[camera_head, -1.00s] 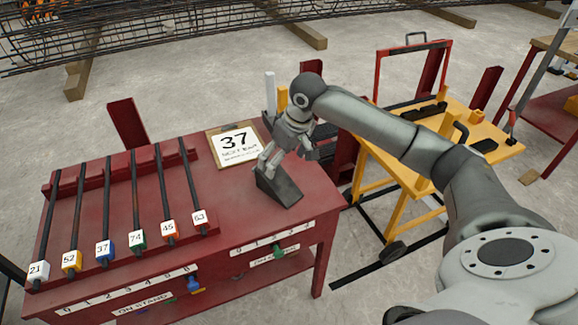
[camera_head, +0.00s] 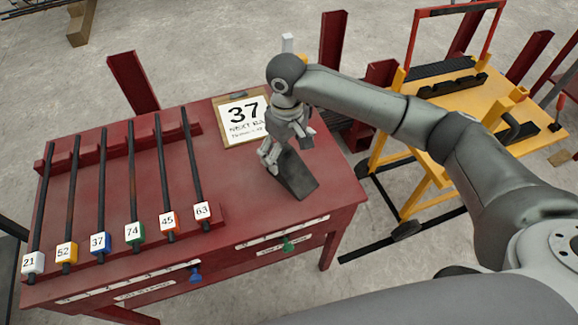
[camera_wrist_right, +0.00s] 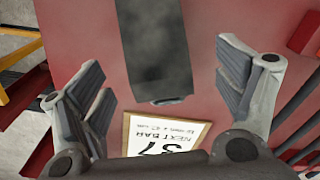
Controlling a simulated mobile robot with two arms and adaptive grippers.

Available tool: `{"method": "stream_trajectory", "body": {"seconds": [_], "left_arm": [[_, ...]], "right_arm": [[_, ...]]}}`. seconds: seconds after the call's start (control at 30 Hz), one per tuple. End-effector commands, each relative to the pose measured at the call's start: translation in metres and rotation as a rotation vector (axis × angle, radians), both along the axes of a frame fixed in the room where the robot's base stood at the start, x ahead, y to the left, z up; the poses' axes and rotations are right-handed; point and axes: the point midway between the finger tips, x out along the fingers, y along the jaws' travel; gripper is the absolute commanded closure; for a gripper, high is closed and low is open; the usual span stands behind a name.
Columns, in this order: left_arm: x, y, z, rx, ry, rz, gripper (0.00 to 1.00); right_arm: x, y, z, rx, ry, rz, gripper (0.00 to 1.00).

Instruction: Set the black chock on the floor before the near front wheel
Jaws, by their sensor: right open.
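The black chock (camera_head: 298,180) lies on the red table top, near its front right corner. My right gripper (camera_head: 286,148) is just above its far end, and its fingers hide part of the chock in the head view. In the right wrist view the chock (camera_wrist_right: 155,45) shows between the spread fingers of my right gripper (camera_wrist_right: 163,85), with clear gaps on both sides. The gripper is open and empty. A black wheel (camera_head: 405,231) of the yellow cart (camera_head: 470,105) stands on the floor right of the table. My left gripper is not in view.
A clipboard reading 37 (camera_head: 243,118) lies behind the chock. Several dark bars with numbered tags lie in a red rack (camera_head: 120,255) at left. Red posts (camera_head: 134,82) rise behind the table. Bare concrete floor shows between table and cart wheel.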

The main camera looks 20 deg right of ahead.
Motion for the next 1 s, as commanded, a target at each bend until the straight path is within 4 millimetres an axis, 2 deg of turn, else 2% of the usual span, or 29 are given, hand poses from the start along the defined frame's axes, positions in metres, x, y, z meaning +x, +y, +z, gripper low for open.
{"method": "stream_trajectory", "body": {"seconds": [0.2, 0.3, 0.43, 0.63, 0.77, 1.0], "left_arm": [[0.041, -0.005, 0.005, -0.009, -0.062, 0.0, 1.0], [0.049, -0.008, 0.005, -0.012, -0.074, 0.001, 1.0], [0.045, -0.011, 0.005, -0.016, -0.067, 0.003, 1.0], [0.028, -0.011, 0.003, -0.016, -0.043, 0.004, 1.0], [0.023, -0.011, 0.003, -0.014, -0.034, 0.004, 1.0], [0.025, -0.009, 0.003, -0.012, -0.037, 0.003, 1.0]], "right_arm": [[0.001, -0.003, -0.029, -0.002, 0.001, -0.002, 0.12], [0.001, -0.003, -0.043, 0.0, 0.001, -0.002, 0.12], [0.001, -0.003, -0.051, 0.0, -0.001, 0.0, 0.12], [0.001, -0.003, -0.052, 0.0, -0.002, 0.0, 0.12], [0.001, -0.003, -0.052, 0.0, -0.002, 0.0, 0.28], [0.001, -0.003, -0.051, 0.0, -0.002, -0.001, 0.59]]}}
